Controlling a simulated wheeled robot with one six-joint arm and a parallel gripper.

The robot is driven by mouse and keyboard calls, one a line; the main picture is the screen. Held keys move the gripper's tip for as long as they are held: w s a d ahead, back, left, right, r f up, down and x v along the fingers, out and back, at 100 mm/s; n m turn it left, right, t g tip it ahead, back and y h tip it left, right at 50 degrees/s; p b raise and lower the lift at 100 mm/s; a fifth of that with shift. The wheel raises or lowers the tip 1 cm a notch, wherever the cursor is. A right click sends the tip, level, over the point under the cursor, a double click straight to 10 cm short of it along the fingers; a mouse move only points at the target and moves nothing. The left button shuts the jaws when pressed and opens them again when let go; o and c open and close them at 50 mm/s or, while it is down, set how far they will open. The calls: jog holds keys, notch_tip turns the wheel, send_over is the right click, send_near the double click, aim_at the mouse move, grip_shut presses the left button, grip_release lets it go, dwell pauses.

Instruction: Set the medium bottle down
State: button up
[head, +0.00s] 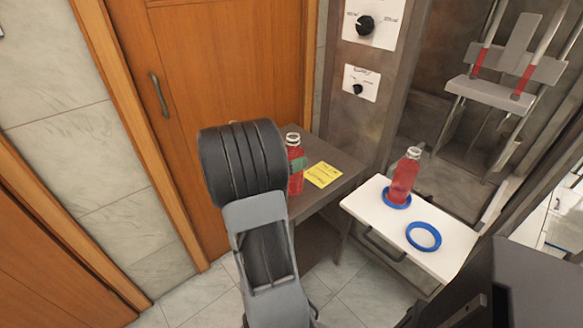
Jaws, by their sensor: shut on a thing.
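A red bottle with a clear neck (295,183), which I take as the medium bottle, stands upright at the dark side table, partly hidden by my arm. A green finger pad of my gripper (299,165) shows against its side; the rest of the gripper is hidden behind my wrist. The gripper is shut on this bottle. I cannot tell whether its base touches the table top (335,181). A second red bottle (404,180) stands upright in a blue ring (396,205) on the white shelf (370,200).
An empty blue ring (424,236) lies on the white shelf, nearer to me. A yellow note (323,174) lies on the side table, right of the held bottle. A wooden door (215,70) is behind. A machine panel with knobs (361,82) stands above the table.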

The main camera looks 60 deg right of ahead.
jog(key=shift+w+d+f, duration=0.2)
jog(key=shift+w+f, duration=0.05)
jog(key=shift+f, duration=0.15)
jog(key=shift+w+f+b, duration=0.1)
jog(key=shift+f+b, duration=0.25)
jog(key=shift+f, duration=1.35)
jog(key=o, duration=1.3)
jog(key=shift+f, duration=0.1)
